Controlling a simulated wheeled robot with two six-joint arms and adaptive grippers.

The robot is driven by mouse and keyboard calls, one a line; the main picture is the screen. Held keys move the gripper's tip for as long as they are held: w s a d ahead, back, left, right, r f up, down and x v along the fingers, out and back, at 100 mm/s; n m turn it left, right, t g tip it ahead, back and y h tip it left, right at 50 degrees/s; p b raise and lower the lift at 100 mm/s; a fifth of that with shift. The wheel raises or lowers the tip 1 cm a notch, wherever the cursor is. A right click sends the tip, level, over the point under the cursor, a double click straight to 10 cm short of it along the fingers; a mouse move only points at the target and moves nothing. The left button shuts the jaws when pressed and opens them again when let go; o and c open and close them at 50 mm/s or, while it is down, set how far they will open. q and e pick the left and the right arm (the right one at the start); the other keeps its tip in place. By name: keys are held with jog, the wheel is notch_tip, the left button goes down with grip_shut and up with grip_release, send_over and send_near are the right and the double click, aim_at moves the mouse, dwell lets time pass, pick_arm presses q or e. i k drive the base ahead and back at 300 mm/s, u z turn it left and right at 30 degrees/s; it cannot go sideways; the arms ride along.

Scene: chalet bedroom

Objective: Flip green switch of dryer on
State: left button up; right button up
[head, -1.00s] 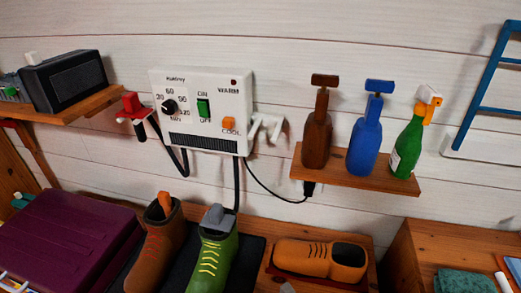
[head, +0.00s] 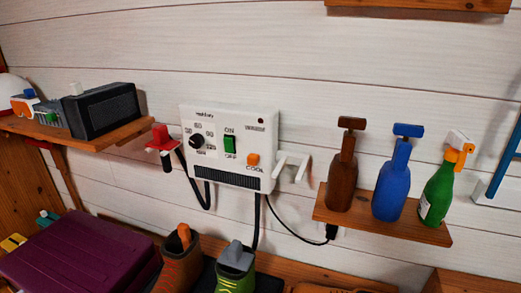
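The dryer (head: 191,119) is a white wall box with a black dial (head: 196,142) at left, an orange switch (head: 253,159) above the word COOL, and a dark vent grille along its lower edge. The green switch (head: 230,144) sits in the middle of its front, between the printed words ON and OFF. Which way the green switch is tipped is too small to tell. A small dark red lamp (head: 261,121) is at the upper right of the panel. Neither of my grippers is in view, and nothing covers the dryer's front.
A red-topped holder (head: 160,137) is left of the dryer; white prongs (head: 290,168) are at its right. Cables hang below. A right shelf (head: 345,218) holds brown, blue and green bottles. A left shelf carries a black box (head: 101,110). Boots (head: 178,268) and a purple case (head: 75,255) are below.

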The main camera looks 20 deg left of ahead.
aim_at(229, 145)
jog(key=z, duration=0.55)
jog(key=k, duration=0.9)
jog(key=u, duration=1)
jog(key=i, duration=0.5)
jog(key=z, duration=0.05)
